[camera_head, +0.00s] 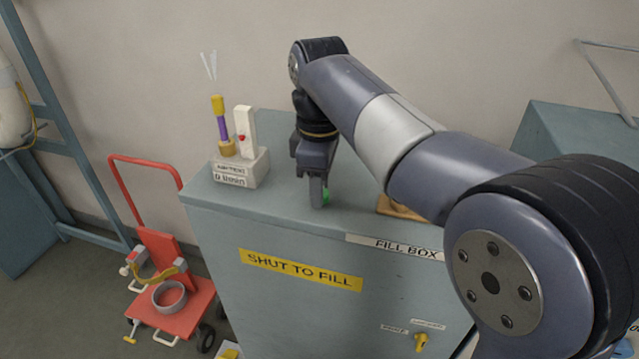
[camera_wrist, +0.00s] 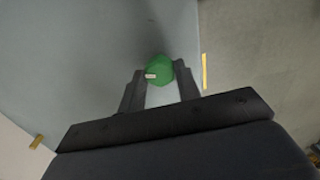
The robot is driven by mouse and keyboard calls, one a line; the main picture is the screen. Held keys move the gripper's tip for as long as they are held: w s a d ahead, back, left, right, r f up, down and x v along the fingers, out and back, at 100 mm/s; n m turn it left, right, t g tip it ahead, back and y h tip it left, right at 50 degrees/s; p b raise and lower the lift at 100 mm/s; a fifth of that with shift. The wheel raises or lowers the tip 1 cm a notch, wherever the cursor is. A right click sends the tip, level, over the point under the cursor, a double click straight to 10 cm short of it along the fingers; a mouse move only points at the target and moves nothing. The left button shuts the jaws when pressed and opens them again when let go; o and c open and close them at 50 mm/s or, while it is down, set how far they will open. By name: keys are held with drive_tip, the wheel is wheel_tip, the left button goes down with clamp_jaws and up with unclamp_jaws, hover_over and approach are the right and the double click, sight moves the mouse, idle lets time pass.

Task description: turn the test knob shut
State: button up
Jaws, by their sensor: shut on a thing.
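A green round knob (camera_wrist: 158,68) with a pale mark on its left side sits on top of the blue-grey fill box, between the fingertips of my gripper (camera_wrist: 161,76) in the wrist view. My gripper is shut on the green knob. I see no readable label on it, so I cannot tell from the frames which way its mark counts as shut.
The fill box (camera_head: 225,215) carries a yellow "SHUT TO FILL" sign (camera_head: 300,270). A small yellow knob (camera_head: 421,342) is on its front. A white tester (camera_head: 241,168) with a purple tube stands left of my gripper. A red trolley (camera_head: 165,290) stands on the floor at left.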

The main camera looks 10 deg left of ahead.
drive_tip(key=m, duration=0.4)
drive_tip(key=shift+m, duration=0.3)
drive_tip(key=m, duration=0.4)
drive_tip(key=shift+m, duration=0.3)
drive_tip(key=m, duration=0.3)
drive_tip(key=shift+m, duration=0.3)
drive_tip(key=m, duration=0.4)
drive_tip(key=shift+m, duration=0.3)
drive_tip(key=m, duration=0.4)
drive_tip(key=shift+m, duration=0.3)
drive_tip(key=m, duration=0.3)
drive_tip(key=shift+m, duration=0.3)
drive_tip(key=m, duration=0.4)
drive_tip(key=shift+m, duration=2.1)
